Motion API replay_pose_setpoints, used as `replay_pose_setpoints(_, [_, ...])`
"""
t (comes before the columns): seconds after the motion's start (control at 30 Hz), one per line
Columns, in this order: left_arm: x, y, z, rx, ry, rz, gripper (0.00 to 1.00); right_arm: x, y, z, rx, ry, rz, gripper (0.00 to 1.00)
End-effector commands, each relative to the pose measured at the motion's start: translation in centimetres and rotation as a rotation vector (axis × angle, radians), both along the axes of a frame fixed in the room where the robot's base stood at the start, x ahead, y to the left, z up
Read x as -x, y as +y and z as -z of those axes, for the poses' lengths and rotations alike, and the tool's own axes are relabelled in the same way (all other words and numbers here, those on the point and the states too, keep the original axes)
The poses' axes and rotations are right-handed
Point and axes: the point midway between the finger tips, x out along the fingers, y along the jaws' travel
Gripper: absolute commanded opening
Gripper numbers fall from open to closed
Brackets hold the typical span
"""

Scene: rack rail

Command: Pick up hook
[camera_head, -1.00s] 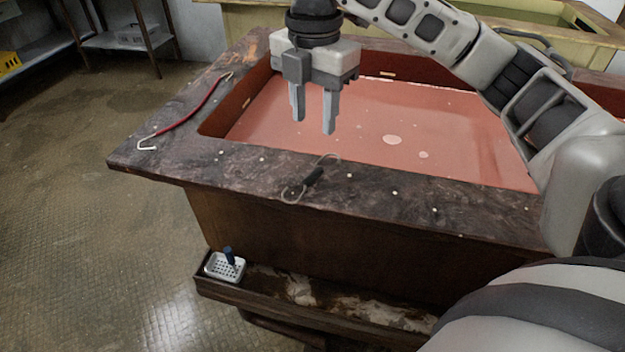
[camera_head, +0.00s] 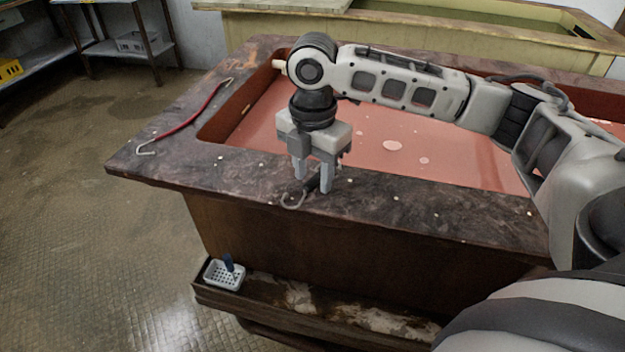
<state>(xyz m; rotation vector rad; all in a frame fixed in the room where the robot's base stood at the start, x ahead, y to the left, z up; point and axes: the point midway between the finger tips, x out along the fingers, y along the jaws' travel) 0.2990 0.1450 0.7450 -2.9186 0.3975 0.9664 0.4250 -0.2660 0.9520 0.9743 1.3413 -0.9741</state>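A dark-handled hook (camera_head: 294,201) with a thin metal wire end lies on the near rim of the red-floored basin. My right gripper (camera_head: 313,184) points straight down over it, its two fingers apart, one on each side of the dark handle. The fingers partly hide the handle, and whether they touch it or the rim I cannot tell. A red cord with metal hook ends (camera_head: 190,120) lies on the left rim, well away from the gripper. My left gripper is out of view.
The dark stone rim (camera_head: 450,212) carries several small pale specks. Below it, a ledge holds a white perforated basket (camera_head: 224,275) with a blue item. Another basin (camera_head: 420,35) stands behind, and a metal shelf (camera_head: 125,42) at the back left. Floor on the left is clear.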

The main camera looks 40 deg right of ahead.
Motion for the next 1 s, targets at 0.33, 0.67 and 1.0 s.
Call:
replay_pose_setpoints(0.33, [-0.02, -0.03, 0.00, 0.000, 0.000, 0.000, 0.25, 0.00, -0.01, -0.05, 0.000, 0.000, 0.001, 0.00])
replay_pose_setpoints(0.67, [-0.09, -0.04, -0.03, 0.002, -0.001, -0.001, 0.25, -0.01, 0.00, -0.06, 0.000, 0.000, 0.001, 0.00])
replay_pose_setpoints(1.0, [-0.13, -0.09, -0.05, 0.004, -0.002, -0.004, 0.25, -0.02, 0.01, -0.08, 0.000, 0.000, 0.001, 0.00])
